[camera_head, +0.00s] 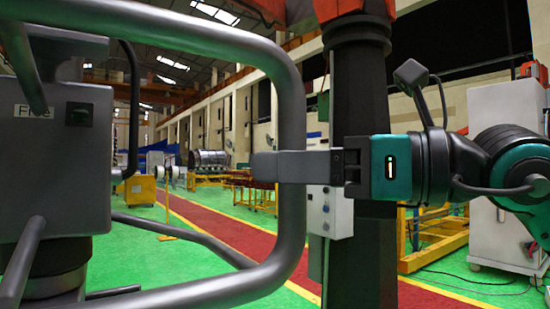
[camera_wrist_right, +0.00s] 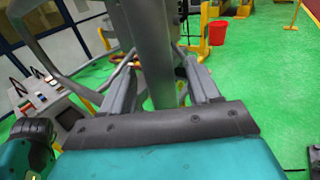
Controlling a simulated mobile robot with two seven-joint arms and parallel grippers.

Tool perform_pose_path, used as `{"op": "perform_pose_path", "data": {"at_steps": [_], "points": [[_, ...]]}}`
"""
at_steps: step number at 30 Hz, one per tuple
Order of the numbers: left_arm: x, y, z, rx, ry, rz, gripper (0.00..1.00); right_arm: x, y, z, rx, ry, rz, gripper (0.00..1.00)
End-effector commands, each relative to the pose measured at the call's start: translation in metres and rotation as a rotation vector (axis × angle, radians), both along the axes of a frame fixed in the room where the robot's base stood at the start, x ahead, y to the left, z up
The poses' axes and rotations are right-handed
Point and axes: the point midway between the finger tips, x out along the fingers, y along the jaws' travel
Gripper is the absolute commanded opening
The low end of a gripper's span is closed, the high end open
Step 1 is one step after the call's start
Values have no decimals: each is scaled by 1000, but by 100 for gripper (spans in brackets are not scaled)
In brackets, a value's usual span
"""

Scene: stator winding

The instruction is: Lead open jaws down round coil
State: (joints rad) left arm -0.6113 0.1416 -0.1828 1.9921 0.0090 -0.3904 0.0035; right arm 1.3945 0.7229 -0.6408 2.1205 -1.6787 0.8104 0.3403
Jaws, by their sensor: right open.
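The coil (camera_head: 291,105) appears to be the thick grey bent bar that forms a large rounded loop across the left half of the head view. My right gripper (camera_head: 268,166) reaches in from the right at its upright side, and the near finger crosses in front of the bar. In the right wrist view the bar (camera_wrist_right: 150,45) runs down between the two spread fingers of the gripper (camera_wrist_right: 160,78). The jaws are open, with a gap visible beside the bar; contact cannot be told. My left gripper is not in view.
A grey box (camera_head: 60,140) with a label reading "Free" stands inside the loop at left. A dark column (camera_head: 357,100) stands behind my right gripper. Green floor, a red walkway (camera_head: 225,235) and yellow frames lie beyond. A red bucket (camera_wrist_right: 217,33) shows in the wrist view.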

Motion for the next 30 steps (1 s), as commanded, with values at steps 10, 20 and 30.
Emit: {"op": "perform_pose_path", "data": {"at_steps": [10, 20, 30], "points": [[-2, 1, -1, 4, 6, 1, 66, 10, 20, 0, 0, 1, -1, 61], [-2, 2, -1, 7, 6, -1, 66, 10, 20, 0, 1, 2, -1, 50], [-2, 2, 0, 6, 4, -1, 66, 10, 20, 0, 1, 2, -1, 17]]}}
